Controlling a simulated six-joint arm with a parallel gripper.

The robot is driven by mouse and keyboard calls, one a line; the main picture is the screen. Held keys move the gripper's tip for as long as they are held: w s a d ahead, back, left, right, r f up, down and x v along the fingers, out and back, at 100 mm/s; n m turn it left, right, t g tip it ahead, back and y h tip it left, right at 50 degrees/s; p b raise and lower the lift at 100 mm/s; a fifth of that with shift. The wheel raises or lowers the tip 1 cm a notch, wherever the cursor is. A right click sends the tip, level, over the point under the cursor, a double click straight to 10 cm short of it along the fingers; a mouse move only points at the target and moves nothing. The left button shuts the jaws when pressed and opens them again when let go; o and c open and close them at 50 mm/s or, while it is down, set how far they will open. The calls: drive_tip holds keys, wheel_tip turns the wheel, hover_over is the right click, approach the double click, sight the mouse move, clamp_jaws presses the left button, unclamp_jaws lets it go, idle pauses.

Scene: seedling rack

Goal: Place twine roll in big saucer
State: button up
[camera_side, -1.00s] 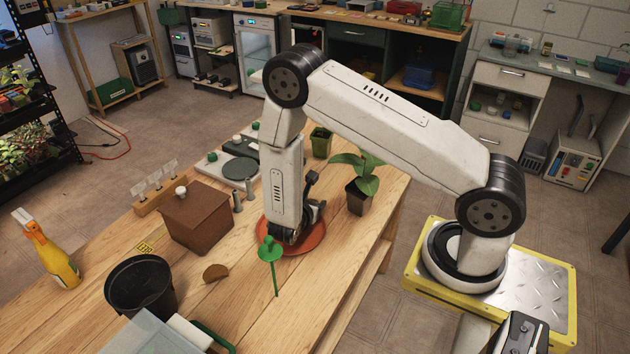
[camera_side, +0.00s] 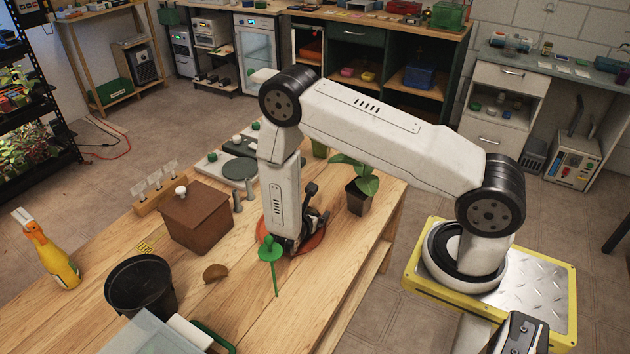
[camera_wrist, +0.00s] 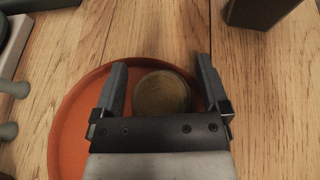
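The big saucer (camera_side: 318,240) is a wide orange-red dish on the wooden table, partly hidden by my gripper in the side view. In the wrist view its rim (camera_wrist: 66,120) curves around the left. The twine roll (camera_wrist: 162,93) is a round brown disc seen from above, within the saucer's outline. My gripper (camera_wrist: 162,65) is open, with one finger on each side of the roll and a visible gap on both sides. In the side view my gripper (camera_side: 292,245) points down low over the saucer and hides the roll.
A black pot (camera_side: 140,288) and brown half-disc (camera_side: 215,271) are nearer the front. Table at front right is clear.

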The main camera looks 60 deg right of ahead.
drive_tip(key=shift+r, duration=0.1)
idle(0.3)
drive_tip(key=shift+a+r, duration=0.1)
drive_tip(key=shift+a, duration=0.05)
drive_tip(key=shift+a+r, duration=0.25)
drive_tip(key=shift+a, duration=0.35)
drive_tip(key=shift+s+a+r, duration=0.15)
drive_tip(key=shift+a+r, duration=0.4)
drive_tip(key=shift+a, duration=0.15)
wheel_tip(320, 180, up, 5)
drive_tip(key=shift+f, duration=0.2)
drive_tip(key=shift+r, duration=0.9)
drive_tip(key=shift+s+d, duration=0.1)
